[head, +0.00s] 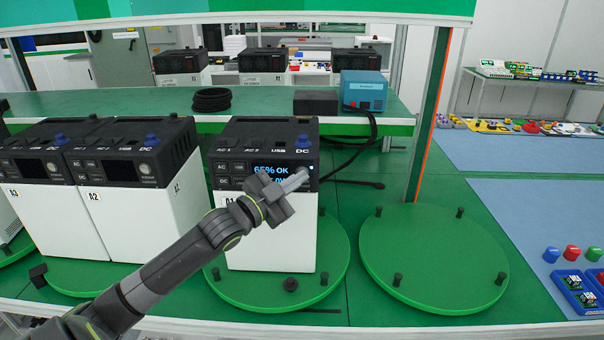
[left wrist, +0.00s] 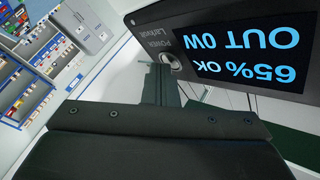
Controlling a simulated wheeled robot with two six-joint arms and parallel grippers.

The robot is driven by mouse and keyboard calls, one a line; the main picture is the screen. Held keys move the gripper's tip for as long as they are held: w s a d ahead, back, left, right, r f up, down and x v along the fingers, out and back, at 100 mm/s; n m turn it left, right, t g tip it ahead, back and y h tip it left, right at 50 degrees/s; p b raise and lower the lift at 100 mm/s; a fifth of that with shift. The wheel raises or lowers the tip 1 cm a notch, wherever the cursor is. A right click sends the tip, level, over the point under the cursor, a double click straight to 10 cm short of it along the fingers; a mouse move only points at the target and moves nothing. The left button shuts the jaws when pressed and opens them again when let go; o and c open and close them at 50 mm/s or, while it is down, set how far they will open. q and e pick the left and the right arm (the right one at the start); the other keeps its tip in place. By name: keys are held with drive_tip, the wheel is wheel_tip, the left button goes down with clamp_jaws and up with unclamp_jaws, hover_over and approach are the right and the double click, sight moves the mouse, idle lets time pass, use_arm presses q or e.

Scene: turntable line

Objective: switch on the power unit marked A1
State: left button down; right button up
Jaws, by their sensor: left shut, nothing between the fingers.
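The power unit marked A1 (head: 271,240) is a white box with a black top section, standing upright on a green turntable. Its screen (head: 268,170) is lit and reads 65% OK, with a second line partly hidden by my arm. In the left wrist view the lit screen (left wrist: 250,50) appears upside down and reads 65% OK, OUT 0W. A round button (left wrist: 172,61) sits beside it. My left gripper (head: 302,174) is shut and empty, at the right end of the unit's front panel. Its fingertips (left wrist: 163,75) are close to the button; I cannot tell whether they touch it.
Units A2 (head: 119,222) and A3 (head: 40,215) stand to the left, their screens dark. An empty green turntable (head: 433,255) with black pegs lies to the right. A blue box (head: 364,91) and a black cable coil (head: 211,99) rest on the shelf behind.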

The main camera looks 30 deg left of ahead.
use_arm(q)
drive_tip(key=shift+s+d+p, duration=0.4)
drive_tip(key=shift+s+p, duration=0.3)
drive_tip(key=s+d+p, duration=0.1)
drive_tip(key=s+p, duration=0.1)
drive_tip(key=s+d+p, duration=0.1)
drive_tip(key=s, duration=0.1)
drive_tip(key=shift+s+d, duration=0.1)
drive_tip(key=shift+d, duration=0.2)
idle(0.8)
